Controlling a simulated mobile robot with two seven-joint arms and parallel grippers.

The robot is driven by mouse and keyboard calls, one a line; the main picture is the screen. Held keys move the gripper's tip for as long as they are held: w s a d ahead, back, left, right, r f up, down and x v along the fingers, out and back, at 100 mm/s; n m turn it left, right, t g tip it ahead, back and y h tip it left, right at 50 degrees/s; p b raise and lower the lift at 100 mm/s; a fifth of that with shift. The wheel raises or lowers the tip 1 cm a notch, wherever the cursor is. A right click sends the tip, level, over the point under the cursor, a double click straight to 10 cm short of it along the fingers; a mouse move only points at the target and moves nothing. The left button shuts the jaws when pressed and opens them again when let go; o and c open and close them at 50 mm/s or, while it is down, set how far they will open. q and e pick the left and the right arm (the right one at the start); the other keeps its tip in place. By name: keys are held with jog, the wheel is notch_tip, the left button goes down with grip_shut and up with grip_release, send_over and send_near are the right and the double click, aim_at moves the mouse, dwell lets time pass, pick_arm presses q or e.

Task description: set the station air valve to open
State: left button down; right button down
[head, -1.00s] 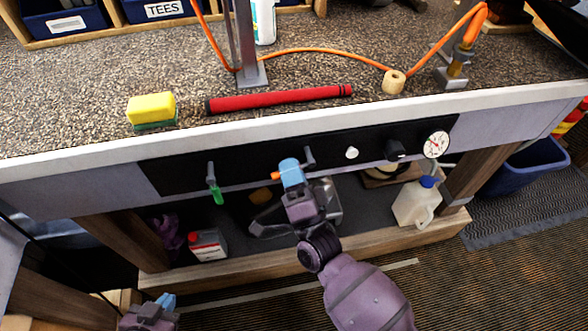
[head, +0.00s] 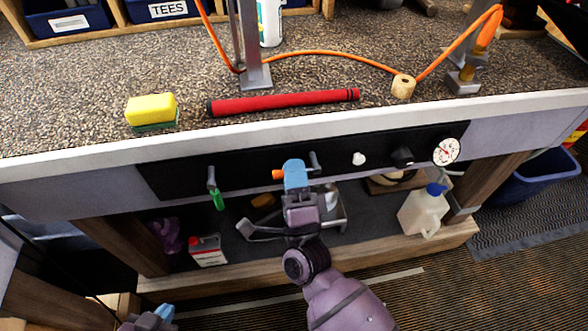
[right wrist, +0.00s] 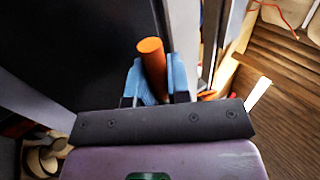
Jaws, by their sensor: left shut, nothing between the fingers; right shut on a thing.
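A black panel (head: 170,181) runs under the bench's front edge. An orange handle (head: 277,174) on its front is held by my right gripper (head: 294,172), and its tip sticks out to the left of the blue fingers. A grey bracket (head: 313,160) shows just right of the fingers; the link between is hidden. In the right wrist view the orange handle (right wrist: 151,58) stands between the blue fingers. Another lever with a green handle (head: 217,199) hangs down at the panel's left. No label tells which is the station air valve. My left gripper (head: 162,312) is shut and empty at the lower left.
A white knob (head: 359,158), a black knob (head: 402,156) and a gauge (head: 446,151) sit right of my right gripper. Below are a shelf with a white jug (head: 422,212) and a small red-capped can (head: 207,250). A red grip (head: 285,102) and a sponge (head: 151,110) lie on the bench.

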jog(key=c, duration=1.1)
grip_release()
jog(key=shift+s+d+f, duration=0.1)
jog(key=shift+s+f, duration=0.15)
jog(key=v, duration=1)
jog(key=shift+s, duration=0.1)
